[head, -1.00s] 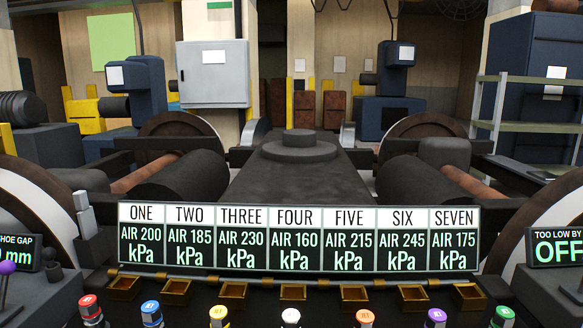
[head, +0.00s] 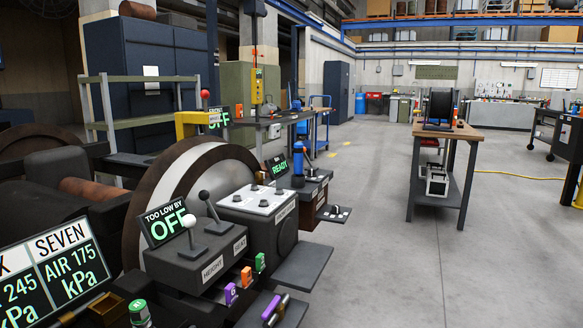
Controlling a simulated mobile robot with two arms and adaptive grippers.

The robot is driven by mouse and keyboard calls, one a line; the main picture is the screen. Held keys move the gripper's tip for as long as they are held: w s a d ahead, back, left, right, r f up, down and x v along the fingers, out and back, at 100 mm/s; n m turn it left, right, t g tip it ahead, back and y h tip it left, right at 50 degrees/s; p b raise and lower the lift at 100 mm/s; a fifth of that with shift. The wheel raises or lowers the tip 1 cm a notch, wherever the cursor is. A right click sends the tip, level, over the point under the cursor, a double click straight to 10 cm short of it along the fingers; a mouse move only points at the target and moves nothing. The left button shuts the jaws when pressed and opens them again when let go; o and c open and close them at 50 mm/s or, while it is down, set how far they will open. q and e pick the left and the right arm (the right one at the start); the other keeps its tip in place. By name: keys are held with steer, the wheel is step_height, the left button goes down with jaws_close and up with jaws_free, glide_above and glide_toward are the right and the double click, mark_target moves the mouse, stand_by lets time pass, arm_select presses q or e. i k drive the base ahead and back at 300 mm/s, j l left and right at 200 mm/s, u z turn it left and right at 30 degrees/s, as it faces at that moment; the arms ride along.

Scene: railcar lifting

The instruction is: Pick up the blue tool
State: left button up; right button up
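A blue upright tool-like object (head: 298,158) with a dark lower part stands at the far end of the control benches in the head view, just right of the small screen reading READY (head: 279,168). It is small here, and I cannot tell for sure that it is the blue tool. Another small blue item (head: 296,105) shows behind it, its kind unclear. Neither of my grippers is in view.
The control box with HEIGHT and SEAT levers (head: 200,255) and the wheel (head: 185,195) fill the near left. A wooden-topped table (head: 458,129) with a black reel (head: 440,106) stands at right. Grey floor (head: 370,240) between them is clear. A yellow hose (head: 515,174) lies at far right.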

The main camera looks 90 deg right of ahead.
mark_target(298, 147)
steer(key=z, duration=2.85)
